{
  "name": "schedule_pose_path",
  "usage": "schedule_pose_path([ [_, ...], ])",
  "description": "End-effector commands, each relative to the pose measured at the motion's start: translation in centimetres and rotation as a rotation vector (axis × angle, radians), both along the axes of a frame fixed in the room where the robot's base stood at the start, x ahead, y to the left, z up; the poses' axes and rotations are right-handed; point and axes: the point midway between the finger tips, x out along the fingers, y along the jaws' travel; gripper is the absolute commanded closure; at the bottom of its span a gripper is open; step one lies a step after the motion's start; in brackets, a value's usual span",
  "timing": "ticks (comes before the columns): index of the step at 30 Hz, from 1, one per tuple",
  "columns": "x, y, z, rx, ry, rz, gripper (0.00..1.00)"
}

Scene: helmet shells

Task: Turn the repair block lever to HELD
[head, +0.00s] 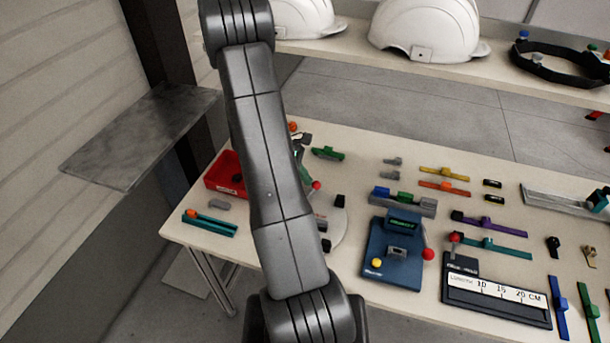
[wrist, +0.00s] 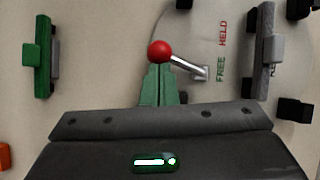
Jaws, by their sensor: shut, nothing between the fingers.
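The repair block lever shows in the wrist view as a red ball knob (wrist: 160,51) on a short metal rod (wrist: 186,66). The rod runs from the knob down and right to a foot beside the word FREE. The word HELD is printed above FREE on a pale round plate (wrist: 232,88). In the head view the red knob (head: 317,185) shows just right of my arm. My gripper (wrist: 160,68) has green fingers, shut and empty, with their tips right at the knob's lower side. I cannot tell whether they touch it. My arm hides much of the plate in the head view.
A red tray (head: 226,174) stands left of my arm. A blue fixture (head: 391,268) with a red knob stands to the right. White helmets (head: 428,30) sit on the back shelf.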

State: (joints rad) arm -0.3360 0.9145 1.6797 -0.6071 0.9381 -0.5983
Motion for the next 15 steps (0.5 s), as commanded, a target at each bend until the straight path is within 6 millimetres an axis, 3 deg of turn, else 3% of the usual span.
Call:
schedule_pose_path([
  [15,0.05,-0.20,0.00,-0.001,0.000,-0.035,1.00],
])
